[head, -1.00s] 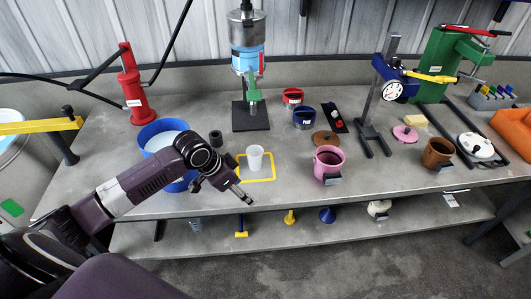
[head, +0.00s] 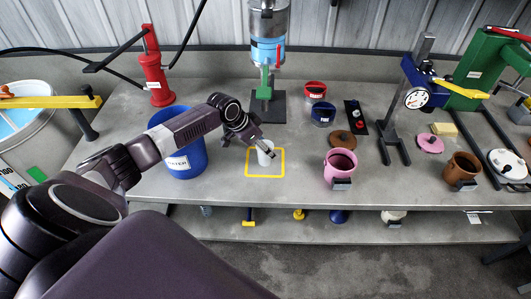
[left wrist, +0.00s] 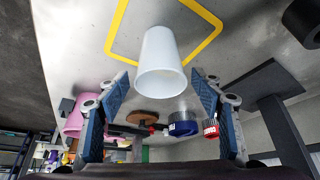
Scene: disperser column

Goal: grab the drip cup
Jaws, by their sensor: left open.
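The drip cup, a small pale white cup (head: 264,159), stands upright inside a yellow square outline (head: 282,164) on the grey bench. My left gripper (head: 268,151) is at the cup and partly hides it in the head view. In the left wrist view the cup (left wrist: 160,64) lies centred ahead of the two blue-padded fingers, which are spread wide on either side. A gap shows between each finger and the cup, and I cannot tell how far it sits between them. My right gripper is not in view.
A blue bucket (head: 190,160) stands left of the cup. A dispenser column on a black base (head: 277,106) stands behind it. A pink mug (head: 340,165), a brown lid (head: 342,139) and red and blue cups are to the right. Bare bench lies in front.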

